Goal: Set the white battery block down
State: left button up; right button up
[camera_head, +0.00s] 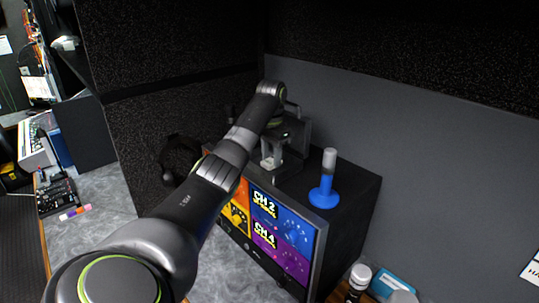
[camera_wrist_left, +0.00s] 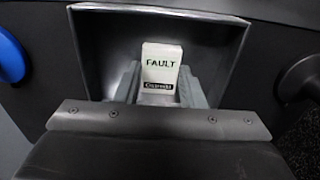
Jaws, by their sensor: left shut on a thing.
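The white battery block (camera_wrist_left: 161,68) stands between the fingers of my left gripper (camera_wrist_left: 158,88) in the left wrist view, with its "FAULT" label facing the camera. My left gripper is shut on it. In the head view my left gripper (camera_head: 271,158) is over the top of the monitor cabinet (camera_head: 352,190), with a small pale part showing at its fingers. A dark grey tray (camera_wrist_left: 87,40) with a raised rim lies around and beneath the block in the wrist view. I cannot tell whether the block touches the tray floor. My right gripper is not in view.
A blue-based stand with a pale top (camera_head: 325,185) is right of the gripper on the cabinet. Dark headphones (camera_head: 180,158) are to the left. The monitor screen (camera_head: 275,225) faces front. Bottles (camera_head: 358,280) stand at the lower right. A grey wall (camera_head: 420,140) rises behind.

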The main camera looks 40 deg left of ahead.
pick_arm(q)
jog(key=shift+s+d, duration=0.15)
jog(key=shift+d, duration=0.05)
jog(key=o, duration=0.8)
jog(key=shift+f, duration=0.1)
jog(key=shift+o, duration=0.2)
jog(key=shift+a, duration=0.1)
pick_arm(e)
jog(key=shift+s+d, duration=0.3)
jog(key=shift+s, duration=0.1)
